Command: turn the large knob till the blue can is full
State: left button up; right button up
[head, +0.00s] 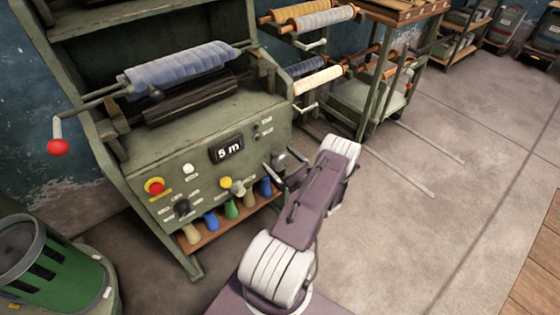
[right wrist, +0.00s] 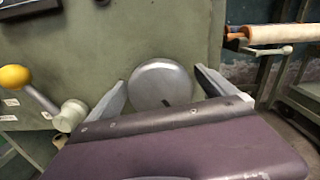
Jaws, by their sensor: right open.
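The large knob (head: 279,160) is a round grey metal disc at the right end of the machine's control panel. It shows face-on in the right wrist view (right wrist: 161,84). My right gripper (head: 284,171) is open, with one finger on each side of the knob; whether either finger touches it I cannot tell. No can that is clearly the blue can shows. A small blue tapered piece (head: 211,221) stands on the shelf under the panel, among others of different colours. The panel's display (head: 227,149) reads "5 m". My left gripper is not in view.
A yellow-tipped lever (right wrist: 15,77) sits left of the knob. A red button (head: 155,187) and a black knob (head: 182,208) are further left. A green bin (head: 75,275) stands front left. Racks with rolls (head: 318,82) stand right of the machine. Floor at right is clear.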

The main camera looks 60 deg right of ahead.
jog(key=c, duration=1.4)
jog(key=shift+m, duration=0.3)
jog(key=m+p, duration=0.1)
jog(key=m, duration=0.3)
jog(key=shift+m, duration=0.3)
jog(key=m, duration=1.2)
jog(key=shift+f+m+p, duration=0.15)
jog(key=shift+m+p, duration=0.2)
jog(key=shift+m, duration=0.05)
jog(key=m, duration=0.5)
jog(key=shift+f+m, duration=0.1)
jog(key=shift+m, duration=0.2)
